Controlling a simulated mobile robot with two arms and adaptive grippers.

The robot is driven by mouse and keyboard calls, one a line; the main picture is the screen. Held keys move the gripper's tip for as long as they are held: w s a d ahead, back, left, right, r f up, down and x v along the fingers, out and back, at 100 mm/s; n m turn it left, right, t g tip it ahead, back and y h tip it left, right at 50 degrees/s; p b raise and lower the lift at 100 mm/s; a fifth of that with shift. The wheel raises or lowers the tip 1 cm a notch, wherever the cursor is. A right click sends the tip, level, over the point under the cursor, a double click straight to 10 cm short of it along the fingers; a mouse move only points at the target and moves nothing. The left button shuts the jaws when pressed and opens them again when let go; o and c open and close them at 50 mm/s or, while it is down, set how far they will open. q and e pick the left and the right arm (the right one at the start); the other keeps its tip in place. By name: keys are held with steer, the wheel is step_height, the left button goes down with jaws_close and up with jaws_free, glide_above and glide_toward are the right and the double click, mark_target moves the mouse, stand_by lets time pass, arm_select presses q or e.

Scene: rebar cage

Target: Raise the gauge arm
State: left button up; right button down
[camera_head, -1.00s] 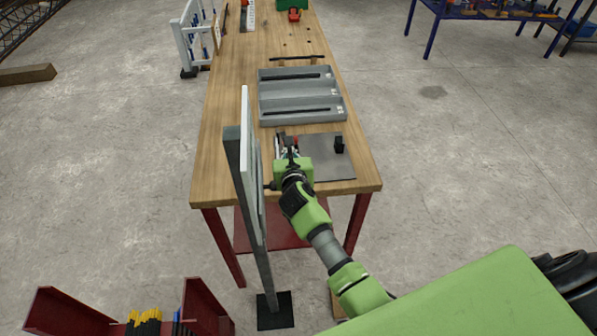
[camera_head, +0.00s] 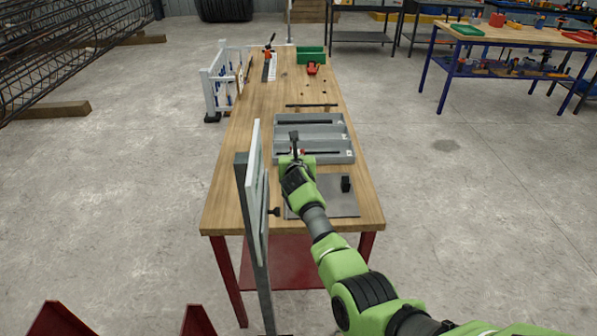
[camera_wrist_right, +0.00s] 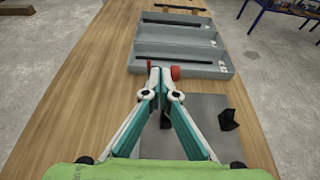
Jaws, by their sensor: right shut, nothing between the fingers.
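My right gripper (camera_head: 294,143) is shut and empty above the near end of the wooden bench, pointing away along it. In the right wrist view its two fingers meet at the tips (camera_wrist_right: 160,76). A small red round knob (camera_wrist_right: 175,72) shows just right of the fingertips; I cannot tell whether they touch. It may belong to the gauge arm, whose shape and angle I cannot make out behind the gripper. A grey plate (camera_head: 329,203) with a black block (camera_head: 346,184) lies on the bench below and right of the gripper. My left gripper is not in view.
A grey divided tray (camera_head: 351,145) with dark rods lies just beyond the plate on the bench (camera_head: 240,185). An upright panel on a post (camera_head: 247,200) stands close left of my right arm. A white rack (camera_head: 212,95) stands at the far left edge.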

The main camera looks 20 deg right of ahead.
steer(key=w+g+p, duration=0.1)
steer(key=w+g, duration=0.1)
steer(key=w+d+r+p, duration=0.1)
steer(key=shift+w+d+g+y+p, duration=0.1)
steer(key=shift+g+y+p, duration=0.2)
steer(key=shift+g, duration=0.1)
steer(key=shift+d, duration=0.1)
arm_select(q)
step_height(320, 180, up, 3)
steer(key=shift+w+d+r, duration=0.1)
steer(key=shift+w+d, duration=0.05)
arm_select(e)
steer(key=shift+s+r, duration=0.2)
steer(key=shift+s, duration=0.05)
